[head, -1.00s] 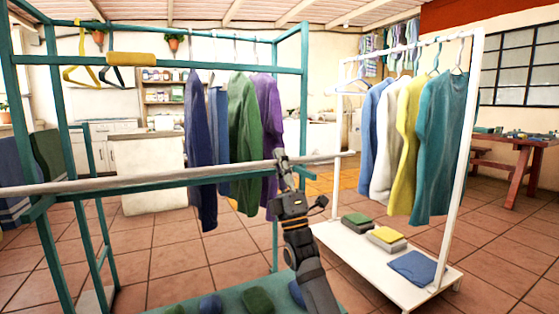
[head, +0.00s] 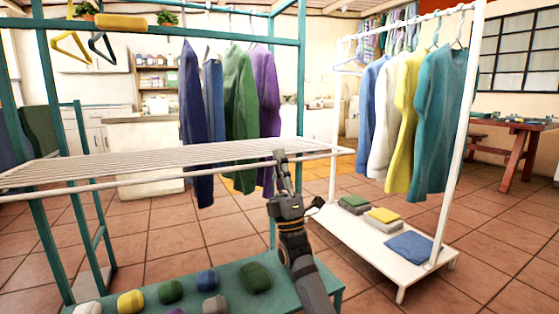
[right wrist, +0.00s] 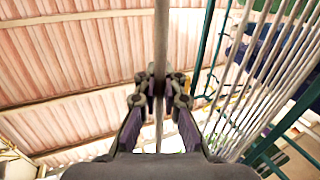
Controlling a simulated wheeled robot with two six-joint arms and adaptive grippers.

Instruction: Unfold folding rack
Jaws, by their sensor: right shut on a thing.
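The folding rack (head: 200,153) is a white wire shelf lying roughly level across the teal frame, its parallel rods spread out. In the head view my right gripper (head: 280,157) is at the rack's front rail, near its right end. The right wrist view shows my right gripper (right wrist: 160,88) shut on that rail (right wrist: 161,40), with the rack's rods (right wrist: 262,75) fanning off to the right. My left gripper is not in view.
The teal frame (head: 300,100) holds hanging sweaters (head: 240,105) behind the rack. Its bottom shelf (head: 325,276) carries several rolled cloths (head: 255,278). A white garment rack (head: 465,140) with shirts stands at right. Tiled floor (head: 510,265) is free at lower right.

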